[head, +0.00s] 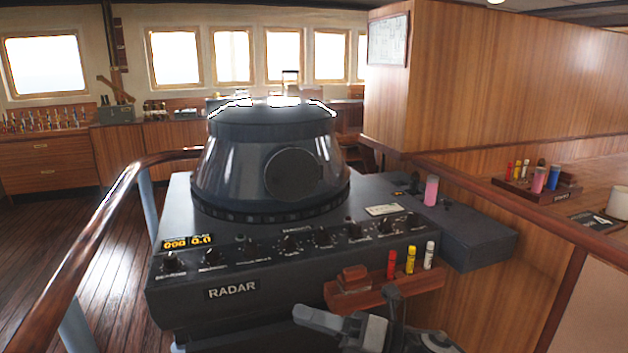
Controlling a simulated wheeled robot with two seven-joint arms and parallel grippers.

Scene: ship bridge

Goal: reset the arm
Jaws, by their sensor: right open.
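My right gripper (346,303) shows at the bottom centre of the head view, in front of the radar console (180,300). Its two grey fingers are apart, and nothing shows between them. It appears just in front of a small wooden rack (428,280) on the console's front, though the gap is hard to tell. My left gripper is not in view.
The rack holds a red (391,264), a yellow (410,260) and a white marker (429,255). A pink cylinder (431,190) stands on the console's side shelf (485,228). A handrail (100,235) is at left; a wooden-edged counter (540,220) is at right.

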